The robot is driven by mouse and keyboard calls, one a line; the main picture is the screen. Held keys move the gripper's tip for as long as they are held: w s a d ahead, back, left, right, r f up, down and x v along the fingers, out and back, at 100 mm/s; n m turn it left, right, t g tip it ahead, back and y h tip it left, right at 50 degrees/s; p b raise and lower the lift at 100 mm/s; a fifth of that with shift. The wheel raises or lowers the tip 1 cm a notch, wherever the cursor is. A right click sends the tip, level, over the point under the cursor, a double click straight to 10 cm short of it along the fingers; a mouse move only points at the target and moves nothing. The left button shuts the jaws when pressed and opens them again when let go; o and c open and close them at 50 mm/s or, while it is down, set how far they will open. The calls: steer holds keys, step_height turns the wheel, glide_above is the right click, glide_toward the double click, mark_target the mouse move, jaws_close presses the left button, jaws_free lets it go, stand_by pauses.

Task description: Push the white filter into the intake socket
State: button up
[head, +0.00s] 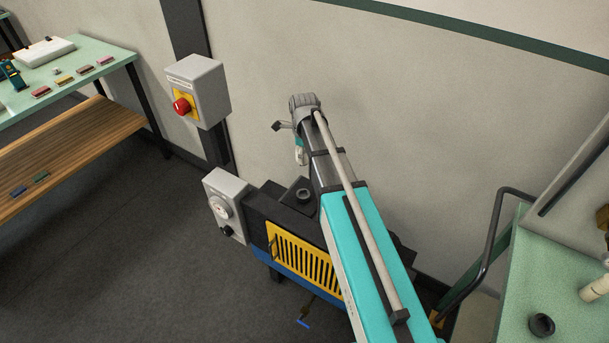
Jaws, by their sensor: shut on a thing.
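My arm reaches away from me over a dark machine, and its wrist end is at the picture's middle. My gripper (298,143) is under the wrist, small and mostly hidden by my arm. It is shut on a small pale piece (299,156), which looks like the white filter; its lower end is hard to make out. A round black socket (301,192) stands on top of the machine, close below the pale piece in the picture. It looks like the intake socket. I see no contact between the two, but the arm covers part of this area.
The machine has a yellow grille (305,262) and a grey gauge box (226,205). A grey box with a red button (182,106) is on the wall post. A green table (115,62) stands left; a green bench (565,260) with a beige cylinder (594,289) stands right.

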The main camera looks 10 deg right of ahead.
steer(key=shift+d, duration=0.1)
steer(key=shift+w+f+b, duration=0.1)
steer(key=shift+f+b, duration=0.7)
steer(key=shift+b, duration=0.05)
step_height(320, 180, down, 11)
steer(key=w+b, duration=0.1)
steer(key=b, duration=0.9)
steer(key=shift+w+r+b, duration=0.15)
steer(key=shift+w+b, duration=0.2)
steer(key=shift+w, duration=0.05)
steer(key=shift+f, duration=0.2)
steer(key=shift+f+b, duration=2.35)
steer(key=shift+b, duration=0.2)
steer(key=shift+f+b, duration=1.1)
steer(key=shift+m, duration=0.3)
steer(key=shift+m, duration=1.4)
